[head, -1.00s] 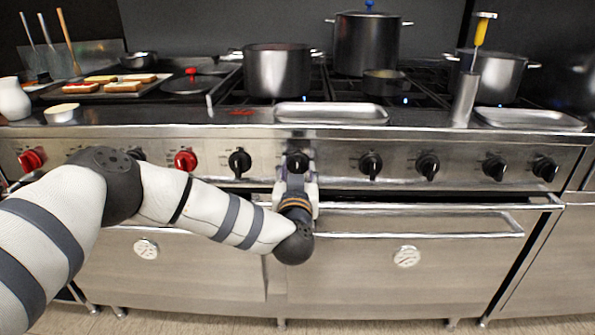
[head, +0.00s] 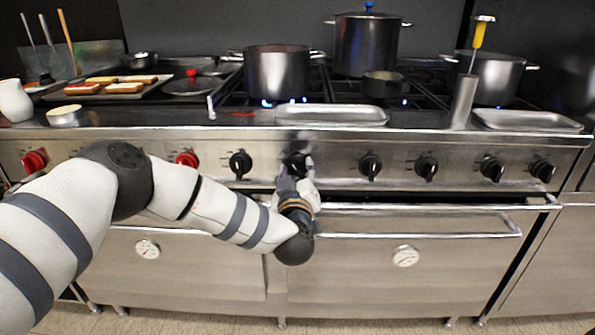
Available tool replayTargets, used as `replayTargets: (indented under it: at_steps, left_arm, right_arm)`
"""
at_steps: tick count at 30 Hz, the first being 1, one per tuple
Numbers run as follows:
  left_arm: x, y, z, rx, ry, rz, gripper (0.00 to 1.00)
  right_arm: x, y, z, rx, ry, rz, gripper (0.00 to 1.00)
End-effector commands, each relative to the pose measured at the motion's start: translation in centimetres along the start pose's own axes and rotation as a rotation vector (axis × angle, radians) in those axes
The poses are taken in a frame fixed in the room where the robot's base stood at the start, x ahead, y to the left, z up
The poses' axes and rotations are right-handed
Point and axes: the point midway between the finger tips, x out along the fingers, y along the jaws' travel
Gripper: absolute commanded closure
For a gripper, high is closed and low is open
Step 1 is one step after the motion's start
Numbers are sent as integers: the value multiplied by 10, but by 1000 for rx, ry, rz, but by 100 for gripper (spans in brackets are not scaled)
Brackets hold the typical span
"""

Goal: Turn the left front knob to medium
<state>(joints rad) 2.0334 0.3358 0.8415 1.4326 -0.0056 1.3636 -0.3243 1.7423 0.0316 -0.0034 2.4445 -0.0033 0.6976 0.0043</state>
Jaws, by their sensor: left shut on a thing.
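The front panel of the range (head: 330,150) carries a row of black and red knobs. My left gripper (head: 297,168) is shut on a black knob (head: 294,160), the one below the left end of the middle steel tray. The gripper is tilted and its fingers hide part of the knob, so the pointer setting cannot be read. Blue flames show under the front left pot (head: 276,72). My right gripper is out of view.
Another black knob (head: 240,164) is to the left and one (head: 370,167) to the right of the held knob. An oven door handle (head: 420,233) runs below. A tall pot (head: 366,42) and a tray (head: 331,114) stand above.

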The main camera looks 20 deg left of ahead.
Motion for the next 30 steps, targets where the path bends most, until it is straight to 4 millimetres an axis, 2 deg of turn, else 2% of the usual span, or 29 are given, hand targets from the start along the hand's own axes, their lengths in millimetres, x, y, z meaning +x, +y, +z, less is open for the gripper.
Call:
replayTargets:
  at_steps: [15,30]
  left_arm:
    - [0,-1,2,-454,-2,-2,87]
    - [0,-1,2,-673,-3,-1,87]
  right_arm:
    - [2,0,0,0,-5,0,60]
    - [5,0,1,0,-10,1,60]
